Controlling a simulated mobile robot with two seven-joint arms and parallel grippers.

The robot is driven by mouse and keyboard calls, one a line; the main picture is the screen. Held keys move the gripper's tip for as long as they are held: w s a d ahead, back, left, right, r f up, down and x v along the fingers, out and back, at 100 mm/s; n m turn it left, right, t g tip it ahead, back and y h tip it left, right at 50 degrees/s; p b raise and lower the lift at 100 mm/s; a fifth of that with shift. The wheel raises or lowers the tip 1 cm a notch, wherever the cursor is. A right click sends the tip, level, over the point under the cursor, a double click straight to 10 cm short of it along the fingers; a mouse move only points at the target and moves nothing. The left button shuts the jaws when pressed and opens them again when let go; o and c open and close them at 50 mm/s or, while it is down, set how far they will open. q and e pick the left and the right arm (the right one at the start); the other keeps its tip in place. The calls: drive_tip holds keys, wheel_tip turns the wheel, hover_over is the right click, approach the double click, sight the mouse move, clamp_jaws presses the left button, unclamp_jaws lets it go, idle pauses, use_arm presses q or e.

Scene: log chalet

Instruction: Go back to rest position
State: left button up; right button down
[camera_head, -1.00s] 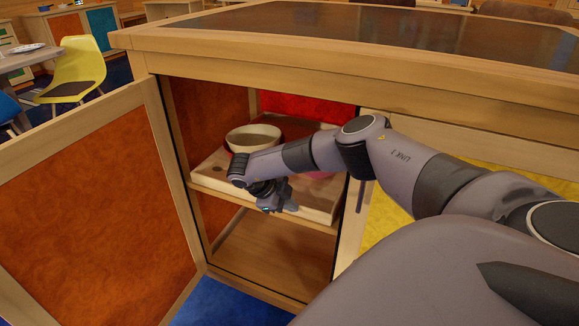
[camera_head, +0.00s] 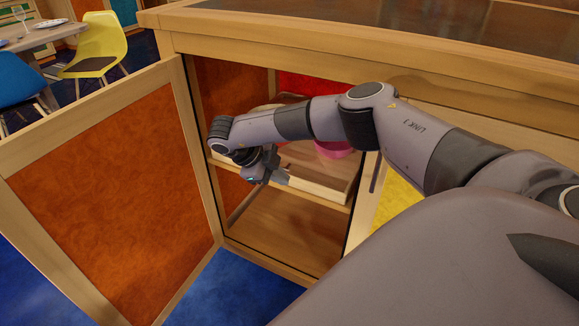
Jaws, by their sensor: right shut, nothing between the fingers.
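My right gripper (camera_head: 268,176) is at the end of my right arm, which comes in from the right and reaches across the front of an open cabinet (camera_head: 400,62). The gripper is shut and empty, in front of a wooden tray (camera_head: 322,187) on the upper shelf. A pink bowl (camera_head: 335,150) stands on the tray, partly hidden by my arm. A pale rim (camera_head: 290,98) shows just above the arm; the rest of that object is hidden. My left gripper is not in view.
The orange cabinet door (camera_head: 115,195) stands open to the left. The lower shelf (camera_head: 283,228) is bare. A yellow chair (camera_head: 98,45), a blue chair (camera_head: 20,82) and a table (camera_head: 38,36) stand at the back left. Blue carpet (camera_head: 240,300) lies free below.

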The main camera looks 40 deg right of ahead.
drive_tip(key=shift+a+r, duration=0.25)
drive_tip(key=shift+r, duration=0.05)
drive_tip(key=shift+f, duration=0.1)
